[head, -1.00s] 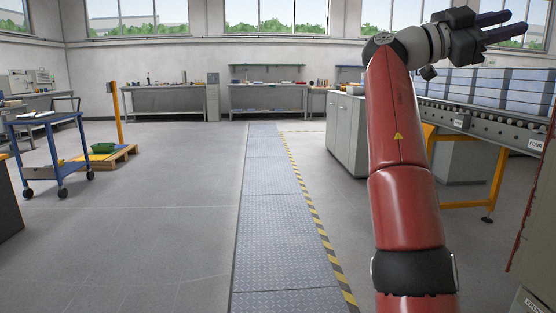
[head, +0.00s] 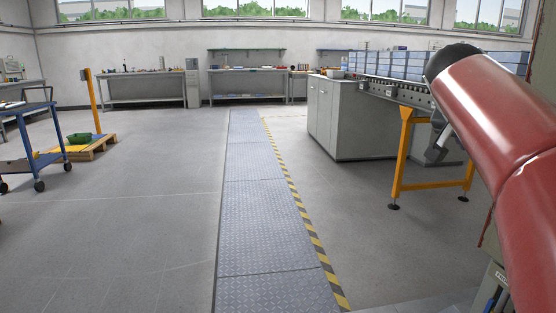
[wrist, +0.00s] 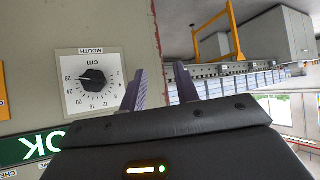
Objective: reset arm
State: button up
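My gripper (wrist: 160,88) shows in the wrist view with its two dark fingers apart and nothing between them. Behind the fingers, to the left, is a grey-green panel with a black dial knob (wrist: 93,79) on a white plate marked MOUTH and cm. The picture there is upside down. In the head view my red arm (head: 495,120) runs across the right side, bent at a dark joint near the top. I cannot clearly make out the gripper in the head view.
A roller conveyor (head: 398,91) on a yellow frame (head: 402,150) stands at the right, beside grey cabinets (head: 340,120). A blue cart (head: 30,150) and a pallet with a green item (head: 80,138) are at the left. The floor walkway (head: 262,200) is clear.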

jog(key=s+a+f+n+y, duration=0.4)
jog(key=s+a+f, duration=0.5)
jog(key=a+f, duration=0.3)
jog(key=s+a+f+n+y, duration=0.4)
jog(key=s+a+f+n, duration=0.3)
jog(key=a+f, duration=0.5)
notch_tip(320, 180, down, 4)
jog(key=shift+s+a+f+y, duration=0.1)
jog(key=shift+s+a+y, duration=0.25)
jog(key=shift+s, duration=0.8)
